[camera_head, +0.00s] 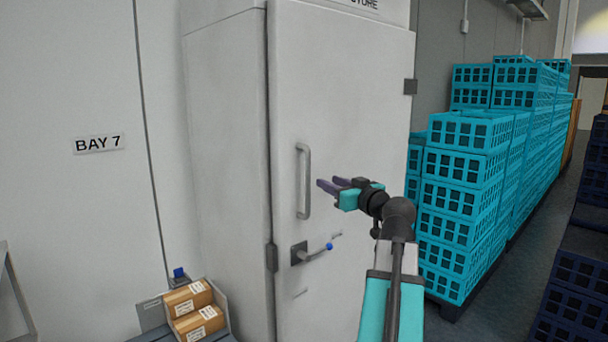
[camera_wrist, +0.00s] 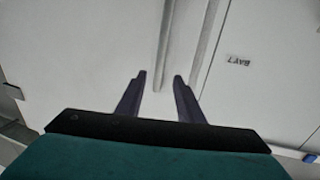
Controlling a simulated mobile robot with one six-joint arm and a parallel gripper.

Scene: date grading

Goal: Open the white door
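The white door (camera_head: 345,110) is the front of a tall white cabinet and looks shut. It has a vertical grey bar handle (camera_head: 304,181) on its left side. Below that sits a latch plate with a short lever (camera_head: 310,252) ending in a blue knob (camera_head: 329,246). My gripper (camera_head: 326,184) is in front of the door, just right of the bar handle, pointing left toward it. In the wrist view its two purple fingers (camera_wrist: 159,78) are apart with nothing held between them. I cannot tell its exact distance from the door.
Stacked turquoise crates (camera_head: 465,170) stand right of the cabinet. Dark blue crates (camera_head: 575,285) are at the far right, with a floor aisle between. Small brown boxes (camera_head: 195,308) sit low at the left, near the cabinet. A BAY 7 sign (camera_head: 98,143) is on the left wall.

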